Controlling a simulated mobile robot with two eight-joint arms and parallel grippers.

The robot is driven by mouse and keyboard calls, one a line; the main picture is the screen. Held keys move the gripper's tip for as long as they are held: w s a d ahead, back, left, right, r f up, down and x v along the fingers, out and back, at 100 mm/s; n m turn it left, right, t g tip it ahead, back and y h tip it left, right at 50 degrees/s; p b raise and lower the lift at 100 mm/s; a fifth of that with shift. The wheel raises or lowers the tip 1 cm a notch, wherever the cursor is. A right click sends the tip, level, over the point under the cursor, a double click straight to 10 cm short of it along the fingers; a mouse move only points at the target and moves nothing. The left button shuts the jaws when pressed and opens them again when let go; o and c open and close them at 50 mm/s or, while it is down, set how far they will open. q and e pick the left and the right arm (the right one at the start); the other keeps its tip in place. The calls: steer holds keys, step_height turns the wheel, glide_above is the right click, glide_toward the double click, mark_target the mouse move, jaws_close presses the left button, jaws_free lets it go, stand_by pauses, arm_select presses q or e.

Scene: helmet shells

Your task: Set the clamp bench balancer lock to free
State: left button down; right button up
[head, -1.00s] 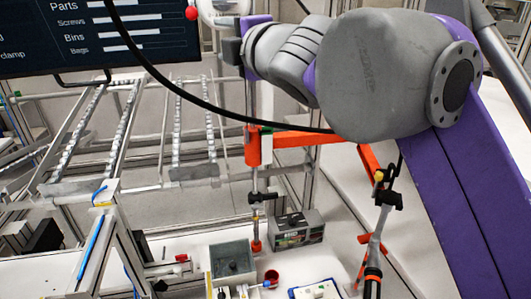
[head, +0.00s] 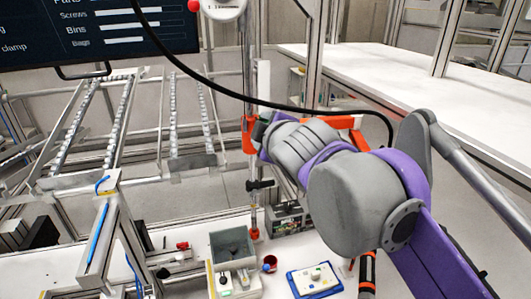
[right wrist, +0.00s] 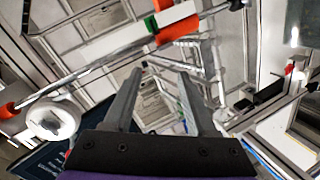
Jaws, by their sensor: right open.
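The balancer is a round white housing (head: 222,9) at the top of the head view, cut off by the frame edge. A red knob (head: 193,9) sits at its left side. In the right wrist view a round white body (right wrist: 52,119) at the left looks like the same housing, with a red-orange part (right wrist: 8,110) near it. My right gripper (right wrist: 165,70) is open and empty, its two grey fingers apart. Its fingers are hidden behind my arm in the head view, below and right of the housing. The lock's setting cannot be read. My left gripper is not in view.
An orange arm (head: 350,123) on an upright post stands behind my right arm. A black cable crosses the view. A grey bin (head: 232,245), red cup (head: 270,262), blue-white tray (head: 314,279) and black-orange tool (head: 367,270) are below. A dark screen (head: 95,30) hangs upper left.

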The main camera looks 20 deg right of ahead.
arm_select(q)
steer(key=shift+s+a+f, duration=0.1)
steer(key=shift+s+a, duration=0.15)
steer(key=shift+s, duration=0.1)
arm_select(e)
steer(key=shift+m+g, duration=0.4)
steer(key=shift+m, duration=0.4)
steer(key=shift+s+d+f, duration=0.1)
steer(key=shift+s+f, duration=0.2)
steer(key=shift+f, duration=0.35)
steer(key=shift+s+d+f, duration=0.15)
steer(key=shift+s+f, duration=0.1)
steer(key=shift+f, duration=0.45)
steer(key=shift+s+d+f, duration=0.1)
steer(key=shift+s+f, duration=0.2)
steer(key=shift+f, duration=0.35)
